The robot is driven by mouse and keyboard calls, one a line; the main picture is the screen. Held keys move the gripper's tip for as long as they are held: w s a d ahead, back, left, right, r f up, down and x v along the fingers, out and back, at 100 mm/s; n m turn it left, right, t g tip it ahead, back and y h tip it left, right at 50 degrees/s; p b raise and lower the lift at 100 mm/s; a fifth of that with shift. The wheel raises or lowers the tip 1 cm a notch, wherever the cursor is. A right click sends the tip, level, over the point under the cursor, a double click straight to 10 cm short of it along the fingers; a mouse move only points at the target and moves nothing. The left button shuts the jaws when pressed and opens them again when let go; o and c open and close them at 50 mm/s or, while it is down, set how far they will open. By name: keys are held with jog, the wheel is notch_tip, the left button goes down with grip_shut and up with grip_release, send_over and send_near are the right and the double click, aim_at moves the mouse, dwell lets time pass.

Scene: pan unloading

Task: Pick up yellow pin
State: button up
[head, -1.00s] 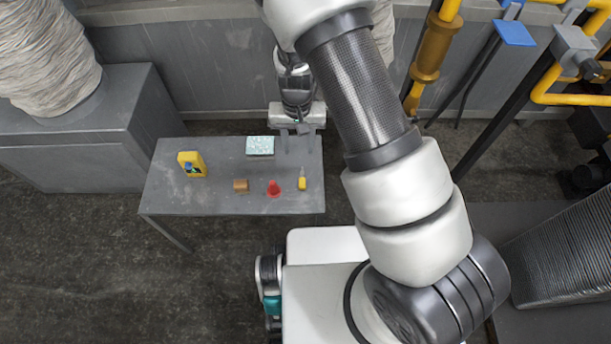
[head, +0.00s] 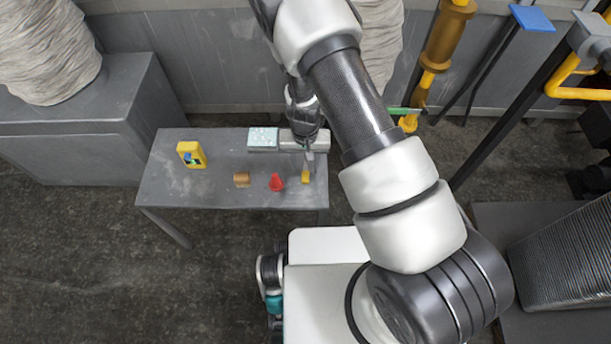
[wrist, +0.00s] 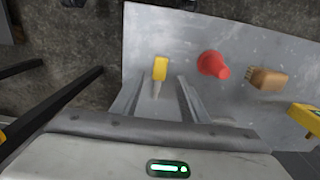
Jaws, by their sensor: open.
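The yellow pin (head: 305,178) lies near the right front edge of the grey table (head: 220,195). In the wrist view, the yellow pin (wrist: 160,68) shows its yellow end just beyond the fingertips, and its thin grey end points back between the fingers. My gripper (head: 309,158) is above the table at the pin, and partly hides it in the head view. In the wrist view, my gripper (wrist: 160,82) is open, with one finger on each side of the pin's line. Nothing is held. Whether a finger touches the pin cannot be told.
A yellow container (head: 192,154) stands at the table's left. A pale teal patterned box (head: 263,138) is at the back, close to my gripper.

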aim_at(305, 174)
notch_tip(305, 174, down, 3)
jog(key=shift+f, duration=0.1)
jog(key=shift+c, duration=0.2)
grip_shut()
jog(key=shift+r, duration=0.2)
